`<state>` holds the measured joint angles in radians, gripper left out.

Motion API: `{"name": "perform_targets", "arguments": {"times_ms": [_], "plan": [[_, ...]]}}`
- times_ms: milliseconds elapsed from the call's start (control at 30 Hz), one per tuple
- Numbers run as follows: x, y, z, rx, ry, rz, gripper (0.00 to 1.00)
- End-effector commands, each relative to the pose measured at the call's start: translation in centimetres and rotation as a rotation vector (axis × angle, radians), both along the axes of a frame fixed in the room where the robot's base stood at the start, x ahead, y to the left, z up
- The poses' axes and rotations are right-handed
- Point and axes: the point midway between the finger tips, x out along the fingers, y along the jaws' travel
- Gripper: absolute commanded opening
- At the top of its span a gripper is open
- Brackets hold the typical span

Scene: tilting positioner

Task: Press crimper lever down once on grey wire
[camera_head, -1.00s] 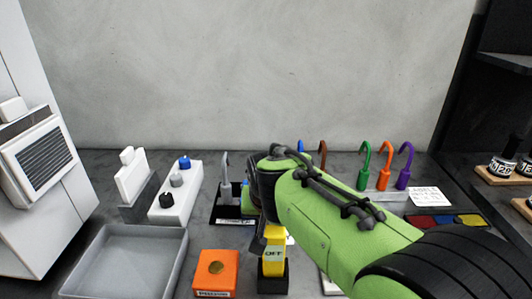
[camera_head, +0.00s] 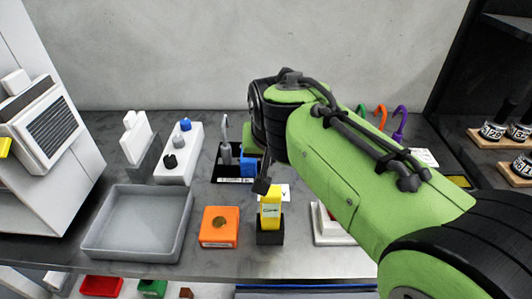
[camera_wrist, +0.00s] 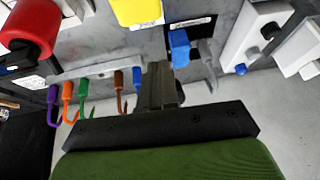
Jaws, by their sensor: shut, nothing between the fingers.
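A grey hooked wire (camera_head: 227,154) stands in a low black tray (camera_head: 221,168) left of my arm. A blue block (camera_head: 249,166), which looks like the crimper's lever, stands beside it. The wrist view also shows the blue block (camera_wrist: 180,48) and the grey wire (camera_wrist: 208,54) close together. My gripper (camera_head: 262,185) is shut and empty, above the table near the yellow block's top. In the wrist view its fingers (camera_wrist: 160,70) are beside the blue block; contact cannot be told. My arm hides part of the area behind it.
A yellow block (camera_head: 270,207) in a black base and an orange box (camera_head: 219,227) stand in front. A grey bin (camera_head: 137,222) is at left. A white switch box (camera_head: 178,153) is behind it. Coloured hooked wires (camera_head: 381,116) and a red knob (camera_wrist: 28,28) are nearby.

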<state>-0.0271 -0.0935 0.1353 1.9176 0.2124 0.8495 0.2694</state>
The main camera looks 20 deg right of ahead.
Motion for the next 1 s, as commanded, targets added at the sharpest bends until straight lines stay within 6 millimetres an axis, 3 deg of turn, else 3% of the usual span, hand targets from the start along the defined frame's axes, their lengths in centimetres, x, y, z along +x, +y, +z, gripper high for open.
{"name": "perform_targets", "arguments": {"times_ms": [33, 200, 767, 867, 1000], "plan": [[-0.6, 0.2, 1.2, 0.0, -0.003, 0.002, 0.0], [-1.9, 0.4, 2.8, 0.0, 0.0, 0.001, 0.0], [-2.6, 0.3, 3.2, -0.003, -0.001, 0.005, 0.0], [-6.1, -0.6, 4.0, -0.026, -0.004, 0.05, 0.0], [-13.5, -1.6, 3.6, -0.056, -0.005, 0.168, 0.0]]}}
